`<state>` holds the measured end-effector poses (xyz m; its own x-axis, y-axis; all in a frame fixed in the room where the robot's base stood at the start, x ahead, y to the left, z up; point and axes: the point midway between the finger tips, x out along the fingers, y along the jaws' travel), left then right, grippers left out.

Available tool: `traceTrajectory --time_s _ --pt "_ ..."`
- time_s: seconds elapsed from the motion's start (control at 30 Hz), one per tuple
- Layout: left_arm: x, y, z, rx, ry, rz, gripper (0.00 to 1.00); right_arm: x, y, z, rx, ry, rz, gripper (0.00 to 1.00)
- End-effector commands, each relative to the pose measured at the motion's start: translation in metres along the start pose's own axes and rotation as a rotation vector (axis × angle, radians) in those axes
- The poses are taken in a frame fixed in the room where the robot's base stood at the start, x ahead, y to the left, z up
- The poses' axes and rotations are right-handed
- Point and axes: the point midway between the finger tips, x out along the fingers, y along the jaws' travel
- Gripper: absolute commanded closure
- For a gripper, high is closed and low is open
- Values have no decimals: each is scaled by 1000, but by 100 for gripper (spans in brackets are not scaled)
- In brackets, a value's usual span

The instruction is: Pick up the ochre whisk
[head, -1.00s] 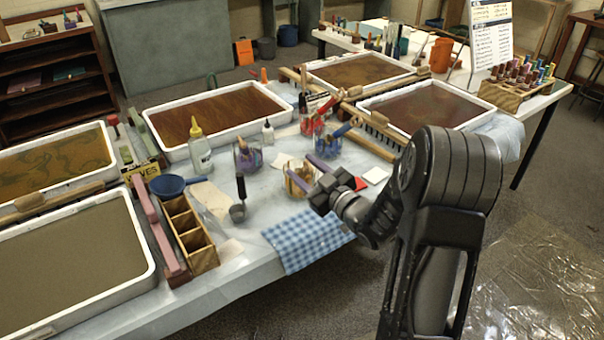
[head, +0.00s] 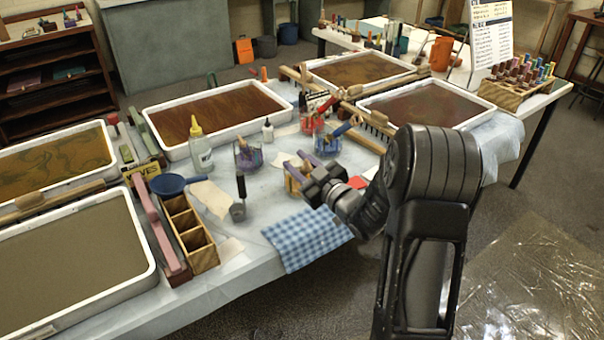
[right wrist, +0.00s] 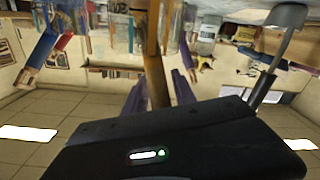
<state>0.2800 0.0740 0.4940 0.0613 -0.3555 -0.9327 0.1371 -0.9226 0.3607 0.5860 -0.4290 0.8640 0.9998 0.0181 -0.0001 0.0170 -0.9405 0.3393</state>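The ochre whisk (right wrist: 153,45) shows in the right wrist view as a long brownish-yellow stick running down between the two purple fingers of my right gripper (right wrist: 158,84). A gap shows beside it, so the fingers look open around it. In the head view my right gripper (head: 293,160) is at the jar with ochre contents (head: 292,186), near the table's front edge. Its fingers point left and partly hide the jar and whisk. My left gripper is not in view.
A jar with purple contents (head: 247,155) and one with blue and red (head: 327,145) stand close behind. A dark-handled ladle (head: 240,190) is to the left. A blue checked cloth (head: 305,240) hangs over the front edge. Marbling trays (head: 215,118) fill the back.

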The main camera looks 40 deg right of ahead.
Motion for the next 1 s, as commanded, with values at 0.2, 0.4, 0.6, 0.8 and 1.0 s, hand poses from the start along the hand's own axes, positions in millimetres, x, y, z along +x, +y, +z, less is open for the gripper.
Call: traceTrajectory --time_s 0.2,0.4,0.6,0.8,1.0 --pt "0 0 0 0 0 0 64 0 0 0 0 0 0 87" --pt "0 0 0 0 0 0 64 0 0 0 0 0 0 100" --pt "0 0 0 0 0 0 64 0 0 0 0 0 0 100" --pt "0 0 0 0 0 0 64 0 0 -1 0 1 0 100" --pt "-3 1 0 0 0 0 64 0 6 -18 0 5 2 100"
